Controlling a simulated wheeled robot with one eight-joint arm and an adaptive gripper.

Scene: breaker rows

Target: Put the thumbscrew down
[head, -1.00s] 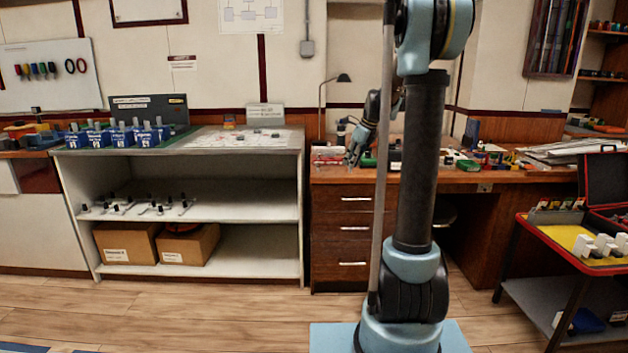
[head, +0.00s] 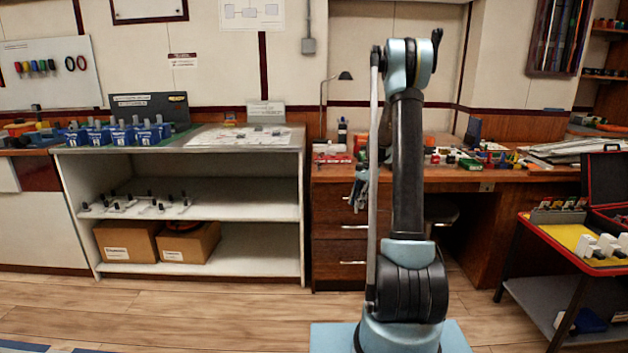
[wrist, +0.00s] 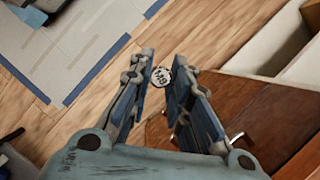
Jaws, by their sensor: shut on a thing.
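My gripper (wrist: 163,62) is shut on the thumbscrew (wrist: 161,76) in the wrist view. The thumbscrew shows as a pale round head marked "M8", dark at its rim, between the two fingers near their tips. The rest of it is hidden. In the head view my gripper (head: 360,190) hangs left of my arm, in front of the wooden drawers and below the level of the desk top. The thumbscrew is too small to make out in the head view.
The wooden desk (head: 520,176) holds loose parts and papers. To its left stands a white shelf unit (head: 303,225) with blue bins on top. A red-edged cart (head: 560,256) stands at right. Wooden floor (wrist: 120,65) and drawer fronts (wrist: 260,115) lie below my gripper.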

